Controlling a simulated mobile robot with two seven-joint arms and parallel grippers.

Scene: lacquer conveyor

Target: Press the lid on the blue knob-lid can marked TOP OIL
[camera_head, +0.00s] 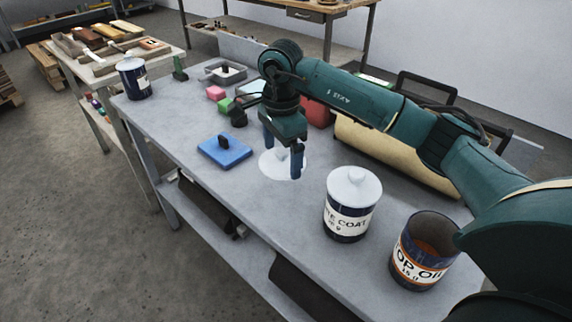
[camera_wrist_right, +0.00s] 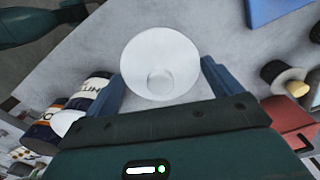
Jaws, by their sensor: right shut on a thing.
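The blue can marked TOP OIL (camera_head: 408,272) stands upright at the right front of the table. Its top is open and its inside looks orange-brown. A white round lid with a knob (camera_head: 270,168) is at my right gripper (camera_head: 283,155), left of the cans. My right gripper is shut on this lid. In the right wrist view the lid (camera_wrist_right: 160,50) shows between the two blue fingers. I cannot tell whether it touches the table. My left gripper is not in view.
A blue block with a dark knob (camera_head: 225,152) lies left of the lid. Another dark can (camera_head: 133,80) stands at the far left. A tan roll (camera_head: 385,155) lies behind the cans.

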